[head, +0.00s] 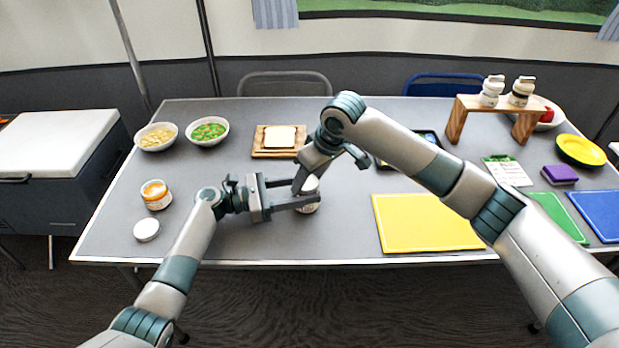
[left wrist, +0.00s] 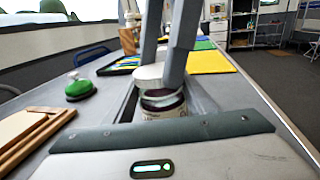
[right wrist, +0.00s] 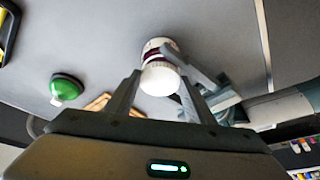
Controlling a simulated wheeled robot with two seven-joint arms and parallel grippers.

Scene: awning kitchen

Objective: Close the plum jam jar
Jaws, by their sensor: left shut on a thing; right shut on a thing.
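The plum jam jar (head: 309,196) stands upright near the front middle of the table. Its dark filling and pale label show in the left wrist view (left wrist: 163,104). My left gripper (head: 305,194) is shut around the jar's body from the left side. The white lid (right wrist: 160,79) is at the top of the jar, and it also shows in the left wrist view (left wrist: 152,73). My right gripper (head: 303,182) comes from above and is shut on the lid. A clear glassy band shows below the lid; I cannot tell whether the lid is fully seated.
An open orange jam jar (head: 156,195) and a loose white lid (head: 146,229) are at the left. Two bowls (head: 208,131) and bread on a board (head: 261,153) stand behind. A yellow cutting board (head: 425,225) lies to the right. A green-and-white object (right wrist: 65,88) is near the bread.

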